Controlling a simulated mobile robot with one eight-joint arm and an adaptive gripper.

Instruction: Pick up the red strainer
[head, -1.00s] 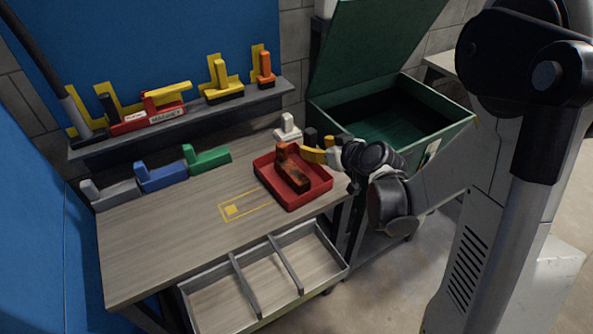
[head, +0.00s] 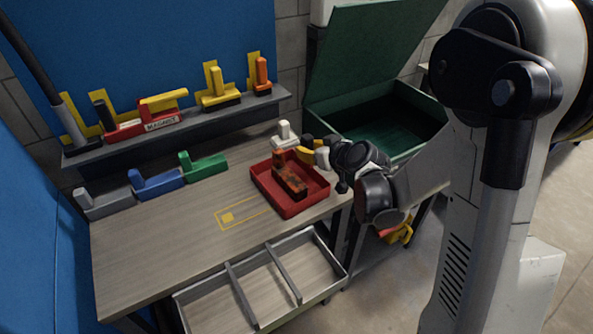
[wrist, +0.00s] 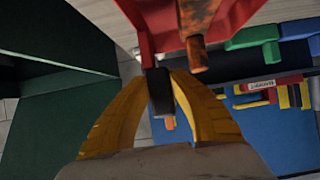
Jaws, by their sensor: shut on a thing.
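The red strainer, as I read it, is the red tray-like piece (head: 277,203) at the right end of the workbench. A rusty orange and dark block (head: 290,175) lies in it. My gripper (head: 312,148), with curved yellow fingers, is at its back right side. In the wrist view the fingers (wrist: 163,93) are shut on a black grip (wrist: 157,85) below the red body (wrist: 155,27). The rusty block also shows there (wrist: 197,50). I cannot tell whether the strainer's underside touches the bench.
A green open-lidded bin (head: 340,100) stands behind my gripper. A white block (head: 286,137) is close behind the strainer. Green (head: 205,165), blue (head: 158,182) and grey (head: 105,203) blocks line the bench's back. A grey divided tray (head: 232,290) is in front. The bench's middle is clear.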

